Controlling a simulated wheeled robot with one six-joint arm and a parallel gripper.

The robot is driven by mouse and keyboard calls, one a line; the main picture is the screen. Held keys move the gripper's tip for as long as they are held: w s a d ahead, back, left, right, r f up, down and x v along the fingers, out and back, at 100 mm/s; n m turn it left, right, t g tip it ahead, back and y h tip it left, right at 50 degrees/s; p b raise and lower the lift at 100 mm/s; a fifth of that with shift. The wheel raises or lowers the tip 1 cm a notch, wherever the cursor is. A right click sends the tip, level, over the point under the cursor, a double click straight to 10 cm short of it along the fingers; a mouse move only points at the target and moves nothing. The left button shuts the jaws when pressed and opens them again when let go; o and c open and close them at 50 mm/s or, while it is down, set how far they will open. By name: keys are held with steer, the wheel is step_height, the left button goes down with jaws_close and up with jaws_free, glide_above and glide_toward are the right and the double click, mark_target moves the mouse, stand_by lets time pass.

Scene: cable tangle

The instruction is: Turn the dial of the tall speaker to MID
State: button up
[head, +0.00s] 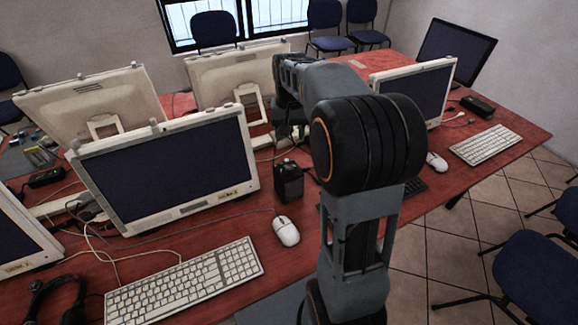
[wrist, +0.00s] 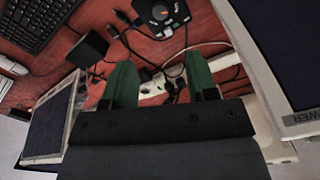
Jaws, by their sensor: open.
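The speaker is a black upright box (head: 289,181) beside the front left monitor in the head view. In the wrist view a black unit with a round dial on its face (wrist: 161,14) shows at the top edge, partly cut off; I take it to be the same speaker. The dial has an orange mark, but its setting is too small to read. My gripper (wrist: 160,68) is open, with two green fingers apart and nothing between them. The dial lies beyond the fingertips in the picture, not touched. In the head view my arm hides most of the gripper.
Another black box (wrist: 88,48) stands left of the fingers in the wrist view. Loose cables and a white power strip (wrist: 155,88) lie beneath the gripper. Monitors (head: 170,168) (wrist: 45,125) stand on both sides. A white mouse (head: 286,231) and keyboard (head: 185,283) lie in front.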

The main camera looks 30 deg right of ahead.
mark_target(289, 167)
step_height(289, 167, down, 13)
steer(key=shift+f, duration=0.1)
stand_by(0.4)
steer(key=c, duration=0.9)
